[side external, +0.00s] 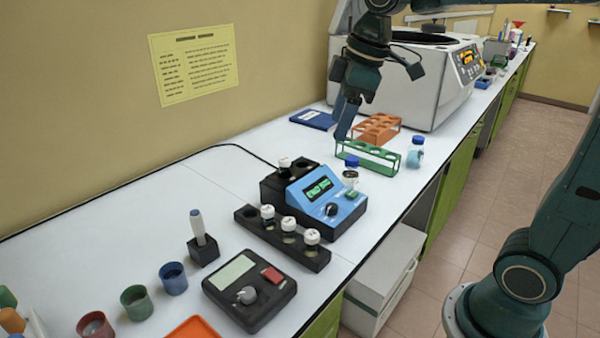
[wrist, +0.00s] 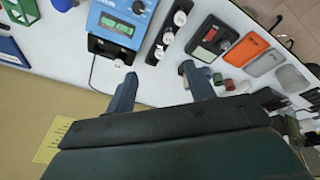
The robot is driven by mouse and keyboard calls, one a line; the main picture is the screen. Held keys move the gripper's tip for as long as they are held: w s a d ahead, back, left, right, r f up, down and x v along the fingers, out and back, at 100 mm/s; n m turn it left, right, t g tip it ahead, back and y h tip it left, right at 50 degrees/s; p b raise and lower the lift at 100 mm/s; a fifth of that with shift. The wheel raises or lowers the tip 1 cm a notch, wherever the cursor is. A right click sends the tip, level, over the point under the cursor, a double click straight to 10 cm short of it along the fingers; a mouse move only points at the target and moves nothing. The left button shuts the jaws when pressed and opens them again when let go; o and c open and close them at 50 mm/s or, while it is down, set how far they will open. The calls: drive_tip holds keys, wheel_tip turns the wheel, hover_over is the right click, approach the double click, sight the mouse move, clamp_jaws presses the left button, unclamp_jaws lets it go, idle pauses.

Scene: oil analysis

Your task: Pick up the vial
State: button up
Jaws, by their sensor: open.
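Several small vials are in view; I cannot tell which one the task means. White-capped vials (side external: 289,226) stand upright in a black rack (side external: 250,222) beside the blue analyser (side external: 325,199); they also show in the wrist view (wrist: 168,38). Another white-capped vial (side external: 284,164) stands in the black block at the analyser's back, also in the wrist view (wrist: 118,64). A blue-capped clear vial (side external: 350,176) stands at the analyser's far side. My gripper (side external: 345,122) is open and empty, above the bench near the green rack; its parted fingers show in the wrist view (wrist: 158,74).
A green rack (side external: 369,158) and an orange rack (side external: 377,127) stand before the white centrifuge (side external: 430,85). A blue folder (side external: 314,119) lies by the wall. A black stirrer-like device (side external: 249,290) and coloured cups (side external: 173,278) are at the near end. Bench left of the analyser is clear.

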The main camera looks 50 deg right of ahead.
drive_tip(key=w+d+f+n+g, duration=0.1)
drive_tip(key=w+f+n, duration=0.15)
drive_tip(key=w, duration=0.35)
drive_tip(key=w+d+f+n+g, duration=0.1)
drive_tip(key=w+d+n, duration=0.15)
drive_tip(key=w, duration=0.25)
drive_tip(key=n+g, duration=0.1)
drive_tip(key=n, duration=0.4)
hover_over(285, 158)
drive_tip(key=shift+y, duration=0.3)
drive_tip(key=f, duration=0.8)
drive_tip(key=shift+d+f, duration=0.1)
drive_tip(key=shift+d, duration=0.2)
drive_tip(key=shift+a+f, duration=0.15)
drive_tip(key=shift+f, duration=1.1)
drive_tip(key=shift+a+f, duration=0.15)
drive_tip(key=shift+f, duration=1.1)
drive_tip(key=shift+a+f, duration=0.15)
drive_tip(key=shift+f, duration=1.1)
drive_tip(key=c, duration=1.1)
drive_tip(key=shift+r, duration=0.1)
drive_tip(key=shift+c, duration=0.2)
